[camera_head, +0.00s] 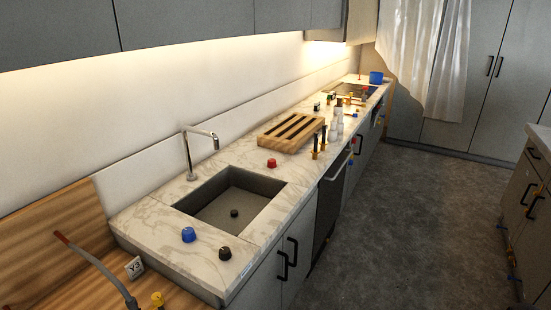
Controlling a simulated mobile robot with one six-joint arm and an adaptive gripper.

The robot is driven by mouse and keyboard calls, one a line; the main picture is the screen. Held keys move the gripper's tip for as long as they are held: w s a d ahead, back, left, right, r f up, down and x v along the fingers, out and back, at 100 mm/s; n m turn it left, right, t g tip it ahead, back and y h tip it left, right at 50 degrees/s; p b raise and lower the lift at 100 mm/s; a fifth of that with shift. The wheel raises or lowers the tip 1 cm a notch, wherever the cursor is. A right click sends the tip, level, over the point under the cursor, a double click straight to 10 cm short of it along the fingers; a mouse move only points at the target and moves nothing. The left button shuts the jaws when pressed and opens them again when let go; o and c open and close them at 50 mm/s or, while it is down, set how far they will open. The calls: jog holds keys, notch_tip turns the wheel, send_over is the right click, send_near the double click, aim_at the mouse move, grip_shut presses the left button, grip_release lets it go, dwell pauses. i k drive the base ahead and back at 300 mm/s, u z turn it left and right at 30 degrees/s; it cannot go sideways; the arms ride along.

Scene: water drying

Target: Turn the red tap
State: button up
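A small red knob (271,163) sits on the marble counter just beyond the sink, near the wooden rack. It looks like a tap handle, but I cannot tell its turned position. A silver faucet (188,152) with a bent spout stands behind the sink (208,221). A blue knob (188,234) and a dark knob (224,253) sit on the near side of the sink. A curved grey tube with a red tip (96,262) rises at the lower left; I cannot tell what it belongs to. My gripper is not in view.
A slatted wooden rack (290,132), dark-handled items and pale bottles (337,122) stand farther along the counter. A blue pot (376,77) is at the far end. Grey cupboards overhang the counter. The grey floor (420,220) right of the counter is clear, with another cabinet at right.

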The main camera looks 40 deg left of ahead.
aim_at(271, 163)
jog(key=u, duration=0.35)
jog(key=i, duration=0.7)
jog(key=u, duration=1)
jog(key=i, duration=0.7)
jog(key=u, duration=0.45)
